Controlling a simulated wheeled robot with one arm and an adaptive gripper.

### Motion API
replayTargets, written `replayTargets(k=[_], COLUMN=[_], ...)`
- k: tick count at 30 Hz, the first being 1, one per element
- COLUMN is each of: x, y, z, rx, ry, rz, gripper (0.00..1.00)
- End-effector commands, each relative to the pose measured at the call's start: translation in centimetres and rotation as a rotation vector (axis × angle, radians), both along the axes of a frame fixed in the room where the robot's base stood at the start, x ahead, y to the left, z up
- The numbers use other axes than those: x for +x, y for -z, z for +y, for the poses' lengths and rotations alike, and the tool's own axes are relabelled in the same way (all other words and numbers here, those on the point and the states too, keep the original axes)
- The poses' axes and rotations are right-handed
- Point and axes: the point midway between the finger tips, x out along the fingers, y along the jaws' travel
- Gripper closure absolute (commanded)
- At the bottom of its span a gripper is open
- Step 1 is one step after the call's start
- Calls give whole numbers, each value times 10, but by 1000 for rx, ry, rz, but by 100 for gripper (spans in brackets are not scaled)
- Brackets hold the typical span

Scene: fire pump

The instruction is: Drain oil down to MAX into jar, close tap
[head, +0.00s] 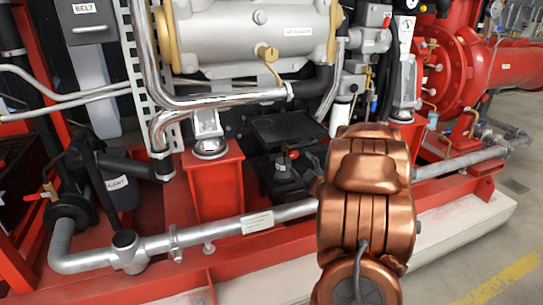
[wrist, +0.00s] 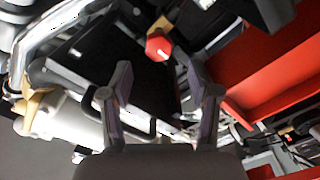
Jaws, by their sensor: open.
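In the wrist view a red knob (wrist: 158,46) with a brass-coloured part behind it lies ahead, between and beyond my fingertips. My gripper (wrist: 158,66) is open, with nothing between its fingers, and apart from the knob. In the head view a small red handle (head: 293,154) on a grey fitting shows low in the engine bay, left of my arm. I cannot tell if it is the same part. I cannot make out the jar, the oil level or a MAX mark.
A silver pipe (head: 220,228) runs across the front above the red base frame. A red pedestal (head: 213,185) stands left of the bay. Chrome pipes and a grey cylinder (head: 270,35) hang above. A black surface (wrist: 130,58) lies beside the knob in the wrist view. Clear floor is at lower right.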

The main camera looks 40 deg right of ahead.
Motion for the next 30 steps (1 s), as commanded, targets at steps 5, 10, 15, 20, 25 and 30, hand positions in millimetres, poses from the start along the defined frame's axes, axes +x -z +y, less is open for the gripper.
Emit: replayTargets(k=[5,10,15,20,25,30], x=[-4,13,36,53,65,69], y=[-2,-2,-2,-1,-1,-2], z=[-9,-13,-20,-26,-31,-32], rx=[-8,-10,-9,-7,-6,-6], ry=[12,8,9,8,10,11], rz=[-4,-7,-9,-6,-5,-3], gripper=[39,39,39,39,39,39])
